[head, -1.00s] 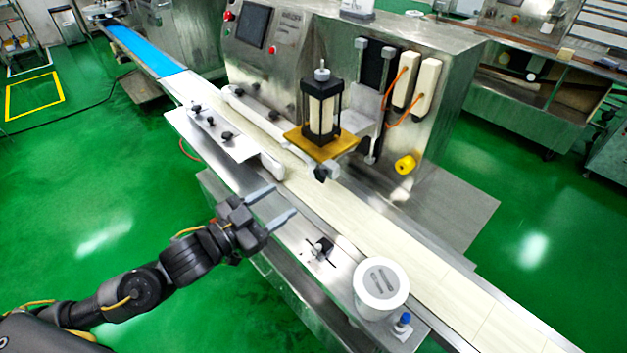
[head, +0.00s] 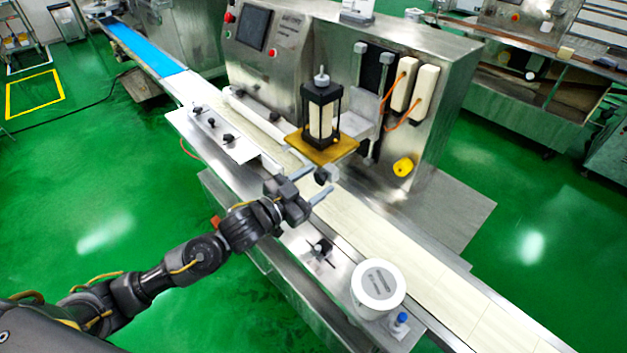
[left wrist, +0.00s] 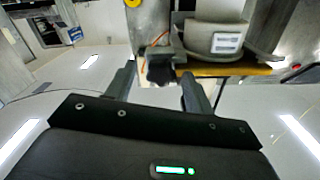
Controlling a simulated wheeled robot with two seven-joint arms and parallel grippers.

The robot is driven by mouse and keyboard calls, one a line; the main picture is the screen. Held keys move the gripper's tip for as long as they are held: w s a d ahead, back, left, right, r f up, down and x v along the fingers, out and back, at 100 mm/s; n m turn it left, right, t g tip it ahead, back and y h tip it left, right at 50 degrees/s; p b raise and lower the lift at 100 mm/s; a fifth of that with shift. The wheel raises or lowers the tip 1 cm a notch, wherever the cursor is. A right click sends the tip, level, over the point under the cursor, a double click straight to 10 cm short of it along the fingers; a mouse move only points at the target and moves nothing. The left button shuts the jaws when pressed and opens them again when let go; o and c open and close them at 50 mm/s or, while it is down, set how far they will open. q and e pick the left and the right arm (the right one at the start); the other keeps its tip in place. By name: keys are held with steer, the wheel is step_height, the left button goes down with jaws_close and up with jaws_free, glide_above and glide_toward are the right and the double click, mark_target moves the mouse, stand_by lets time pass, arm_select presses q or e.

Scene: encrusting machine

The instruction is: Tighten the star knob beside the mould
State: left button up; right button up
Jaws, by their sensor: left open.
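The mould (head: 322,117) is a black-framed block with a pale core on a yellow-brown plate (head: 330,150) above the conveyor. The dark star knob (head: 322,176) sticks out at the plate's near side, beside the mould. It also shows in the left wrist view as a black lobed knob (left wrist: 159,73) ahead of the fingers. My left gripper (head: 318,182) is open and empty. In the head view its fingertips lie around the knob; in the wrist view the knob appears between the fingertips, with no clear contact. My right gripper is not in view.
A white round tub (head: 378,288) and a small blue-capped part (head: 400,320) stand on the near ledge. A black clamp knob (head: 320,250) is below my gripper. The pale conveyor belt (head: 400,240) is bare to the right. A yellow knob (head: 403,167) is on the machine front.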

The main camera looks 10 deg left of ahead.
arm_select(q)
steer(key=c, duration=1)
